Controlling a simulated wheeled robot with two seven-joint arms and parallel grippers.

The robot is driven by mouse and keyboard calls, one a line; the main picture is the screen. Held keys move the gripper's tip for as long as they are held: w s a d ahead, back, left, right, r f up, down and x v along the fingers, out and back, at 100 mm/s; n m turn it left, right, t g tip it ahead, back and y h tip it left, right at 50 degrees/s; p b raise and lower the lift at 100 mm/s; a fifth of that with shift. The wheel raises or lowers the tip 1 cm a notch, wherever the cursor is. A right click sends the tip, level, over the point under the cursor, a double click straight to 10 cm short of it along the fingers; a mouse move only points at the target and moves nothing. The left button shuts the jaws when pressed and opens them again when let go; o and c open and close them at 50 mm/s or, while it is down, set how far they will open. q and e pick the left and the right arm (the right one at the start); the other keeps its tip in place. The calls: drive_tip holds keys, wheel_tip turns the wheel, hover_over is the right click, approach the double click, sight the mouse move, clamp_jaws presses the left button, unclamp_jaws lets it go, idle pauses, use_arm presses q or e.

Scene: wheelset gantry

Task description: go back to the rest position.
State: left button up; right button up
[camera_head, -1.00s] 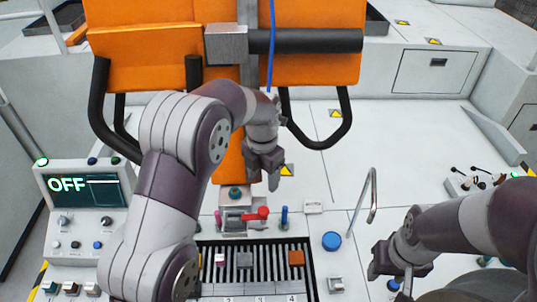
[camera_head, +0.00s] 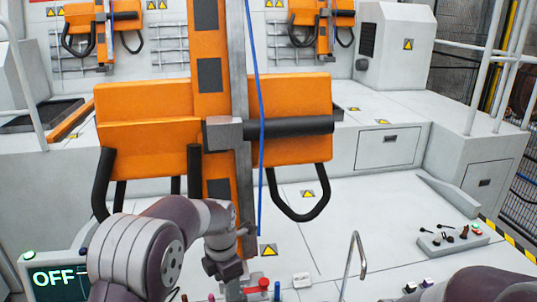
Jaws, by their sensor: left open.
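My left gripper (camera_head: 230,272) hangs pointing down in front of the orange gantry's lower column, just left of the red lever knob (camera_head: 265,283). It is open, and I see nothing between its jaws. Its fingertips are near the bottom edge of the picture. My right arm (camera_head: 485,287) shows only as a grey and purple link at the bottom right. My right gripper is below the picture.
The orange gantry (camera_head: 285,105) with black loop handles stands close ahead. A blue cable (camera_head: 258,130) hangs down it. A thin metal hook (camera_head: 355,258) rises right of centre. An OFF screen (camera_head: 55,280) is at lower left. A lever box (camera_head: 452,238) stands right.

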use_arm(q)
drive_tip(key=s+a+f+m+b, duration=0.3)
drive_tip(key=s+f+m+b, duration=0.5)
drive_tip(key=s+m, duration=0.2)
drive_tip(key=s+a+f+m+b, duration=0.4)
drive_tip(key=s+f+m+b, duration=0.3)
drive_tip(key=s+m, duration=0.4)
drive_tip(key=f+m, duration=0.1)
drive_tip(key=m, duration=0.3)
drive_tip(key=shift+a+f+t+b, duration=0.3)
drive_tip(key=shift+t+b, duration=0.1)
use_arm(e)
wheel_tip(320, 180, down, 16)
drive_tip(key=shift+w+d, duration=0.3)
drive_tip(key=shift+w, duration=0.15)
use_arm(q)
drive_tip(key=shift+s, duration=0.15)
use_arm(e)
drive_tip(key=shift+s, duration=0.15)
